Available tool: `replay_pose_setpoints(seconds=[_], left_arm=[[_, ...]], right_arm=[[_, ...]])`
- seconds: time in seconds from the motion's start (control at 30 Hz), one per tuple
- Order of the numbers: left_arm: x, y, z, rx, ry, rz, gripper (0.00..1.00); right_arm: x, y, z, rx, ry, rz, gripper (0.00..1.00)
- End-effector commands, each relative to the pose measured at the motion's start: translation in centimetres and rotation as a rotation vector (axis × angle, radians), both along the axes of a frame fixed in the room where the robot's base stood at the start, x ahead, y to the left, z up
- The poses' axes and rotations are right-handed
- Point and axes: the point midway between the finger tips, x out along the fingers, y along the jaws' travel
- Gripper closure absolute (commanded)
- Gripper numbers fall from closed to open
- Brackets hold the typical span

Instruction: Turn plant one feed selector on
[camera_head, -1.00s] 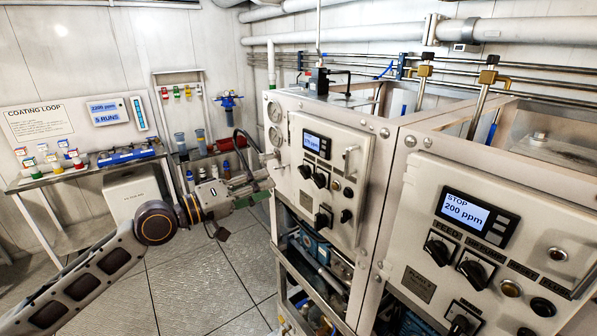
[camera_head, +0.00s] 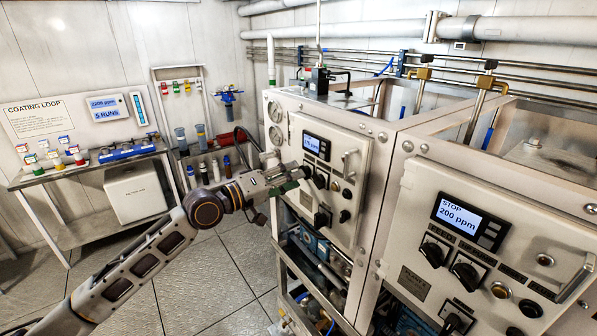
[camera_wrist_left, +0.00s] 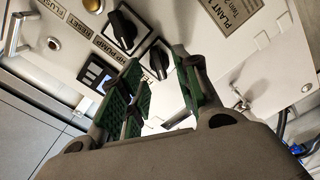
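The plant one panel (camera_head: 325,190) is the left white panel in the head view, with a lit display (camera_head: 314,144) too small to read. Black selector knobs sit below it; one shows just right of my gripper (camera_head: 320,181). My left gripper (camera_head: 298,173) is at the panel's left side, by the knob row. In the left wrist view its green-padded fingers (camera_wrist_left: 164,80) are apart, with a black knob (camera_wrist_left: 158,60) between their tips, apparently the feed selector. Whether they touch it cannot be told. Another black knob (camera_wrist_left: 125,28) lies beside the HP PUMP label. My right gripper is not in view.
A second panel (camera_head: 480,240) at right reads STOP, 200 ppm. A metal handle (camera_head: 349,163) sticks out of the plant one panel. A coating-loop bench (camera_head: 90,165) stands at the left. The floor (camera_head: 200,280) between is open.

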Motion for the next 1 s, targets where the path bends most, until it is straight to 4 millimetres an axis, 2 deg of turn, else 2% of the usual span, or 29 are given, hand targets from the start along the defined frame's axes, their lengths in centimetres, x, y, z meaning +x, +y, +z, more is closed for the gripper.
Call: replay_pose_setpoints(seconds=[0.2,0.4,0.77,1.0], left_arm=[[1.1,-1.5,0.2,-0.002,-0.001,0.000,0.68],[1.7,-2.3,0.1,-0.001,-0.001,0.000,0.68],[1.7,-2.4,0.0,0.001,-0.001,0.000,0.68],[1.7,-2.4,0.0,0.001,-0.001,0.000,0.97]], right_arm=[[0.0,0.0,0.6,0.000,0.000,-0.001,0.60],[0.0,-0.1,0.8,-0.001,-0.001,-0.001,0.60],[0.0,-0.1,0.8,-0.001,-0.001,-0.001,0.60],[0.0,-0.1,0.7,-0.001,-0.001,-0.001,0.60]])
